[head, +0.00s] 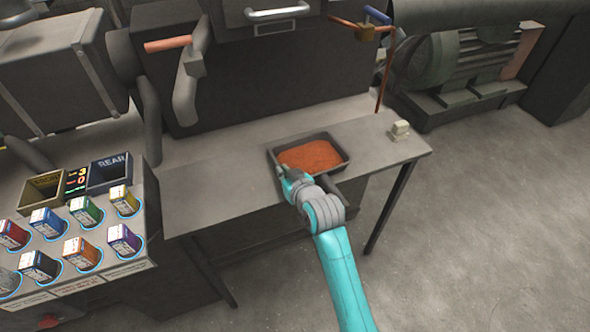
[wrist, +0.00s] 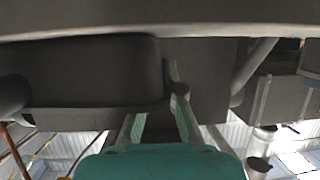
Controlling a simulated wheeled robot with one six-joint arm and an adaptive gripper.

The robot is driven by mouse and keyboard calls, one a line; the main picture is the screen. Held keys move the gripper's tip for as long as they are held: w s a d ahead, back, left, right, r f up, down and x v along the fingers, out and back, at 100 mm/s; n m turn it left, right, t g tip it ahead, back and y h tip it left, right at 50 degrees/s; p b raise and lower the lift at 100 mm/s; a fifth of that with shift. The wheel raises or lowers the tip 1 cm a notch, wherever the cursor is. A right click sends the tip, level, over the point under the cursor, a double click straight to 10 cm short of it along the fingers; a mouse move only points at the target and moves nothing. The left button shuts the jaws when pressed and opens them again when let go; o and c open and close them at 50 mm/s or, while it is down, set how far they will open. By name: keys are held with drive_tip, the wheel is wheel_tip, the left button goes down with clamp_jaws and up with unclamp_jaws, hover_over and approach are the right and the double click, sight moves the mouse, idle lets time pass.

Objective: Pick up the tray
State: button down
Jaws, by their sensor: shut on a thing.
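The tray (head: 332,143) is a dark, shallow rectangular pan holding a layer of orange-red granules (head: 311,156). In the head view it is at the right part of the grey table. My gripper (head: 284,176) is at the tray's near-left corner, shut on its rim. The fingertips are partly hidden by the wrist. In the wrist view my gripper's fingers (wrist: 171,80) reach up toward large dark surfaces, and the gripped edge is hard to make out. I cannot tell whether the tray touches the table.
The table (head: 215,190) has free room left of the tray. A small pale block (head: 399,130) is near its right end. A panel (head: 75,232) with several coloured boxes stands at left. A dark machine with a silver handle (head: 277,12) rises behind. Open floor (head: 480,220) lies right.

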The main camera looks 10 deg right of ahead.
drive_tip(key=shift+r, duration=0.1)
drive_tip(key=shift+r, duration=4.85)
